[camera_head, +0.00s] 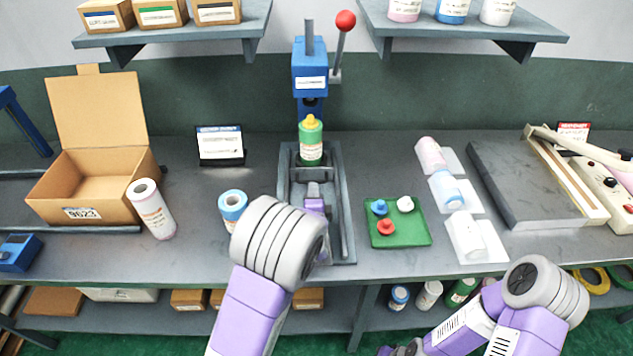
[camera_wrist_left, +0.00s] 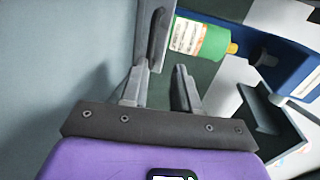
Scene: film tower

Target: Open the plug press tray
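The plug press (camera_head: 310,80) is blue with a red-knobbed lever and stands at the back middle of the bench. A green bottle (camera_head: 311,150) with a yellow plug stands upright at its foot, on the press's grey railed tray area (camera_head: 342,205). My left gripper (camera_head: 314,188) is over the front part of this area, in front of the bottle; my forearm hides part of it. In the left wrist view its fingers (camera_wrist_left: 160,85) are apart, with a dark upright bar (camera_wrist_left: 158,40) close to the left finger. My right gripper (camera_head: 400,350) is low at the bottom edge, mostly hidden.
A green tray (camera_head: 400,240) with blue, red and white plugs lies right of the press.

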